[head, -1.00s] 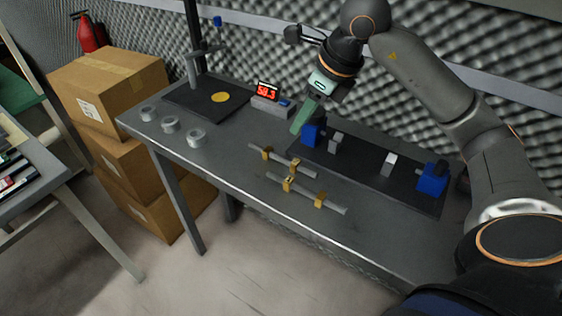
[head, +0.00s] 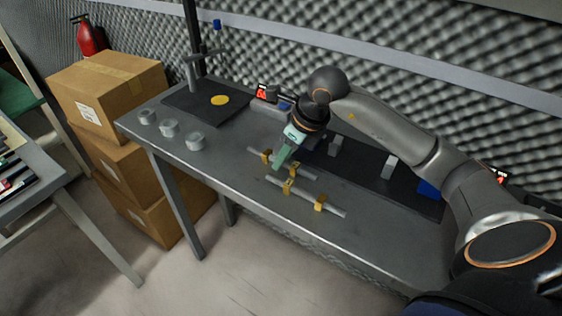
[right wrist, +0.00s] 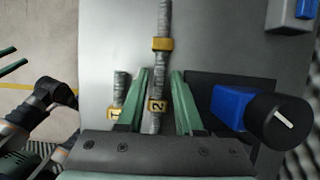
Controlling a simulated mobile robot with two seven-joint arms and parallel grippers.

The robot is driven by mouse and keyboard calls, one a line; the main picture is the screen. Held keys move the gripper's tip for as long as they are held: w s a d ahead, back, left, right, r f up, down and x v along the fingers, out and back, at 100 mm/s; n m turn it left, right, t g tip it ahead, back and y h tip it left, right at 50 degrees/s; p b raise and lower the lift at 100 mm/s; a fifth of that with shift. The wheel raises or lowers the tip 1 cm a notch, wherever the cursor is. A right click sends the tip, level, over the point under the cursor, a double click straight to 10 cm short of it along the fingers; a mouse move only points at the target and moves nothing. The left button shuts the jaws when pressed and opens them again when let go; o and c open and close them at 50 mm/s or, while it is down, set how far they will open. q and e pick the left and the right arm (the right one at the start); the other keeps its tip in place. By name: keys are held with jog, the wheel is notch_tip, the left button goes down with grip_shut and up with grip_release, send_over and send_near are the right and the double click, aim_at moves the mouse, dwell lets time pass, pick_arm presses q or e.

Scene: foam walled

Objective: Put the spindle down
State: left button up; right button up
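Two grey spindles lie side by side on the table, each with yellow pieces along it. The far spindle (head: 254,149) bears a "2" in the right wrist view (right wrist: 163,20). The near spindle (head: 304,195) bears a "1" there (right wrist: 120,79). My right gripper (head: 277,167) is low over the far spindle. In the right wrist view its green fingers (right wrist: 161,72) stand apart on either side of that spindle, with gaps showing. The gripper body hides the far spindle's lower part there. My left gripper (right wrist: 20,57) shows at that view's left edge, fingers apart and empty.
Behind the spindles is a black fixture board (head: 360,171) with a blue block (right wrist: 230,105) and grey supports (head: 389,166). The table's front strip is clear.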

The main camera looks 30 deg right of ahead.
jog(key=shift+f, duration=0.2)
grip_shut()
jog(key=shift+w+r, duration=0.1)
dwell(1.2)
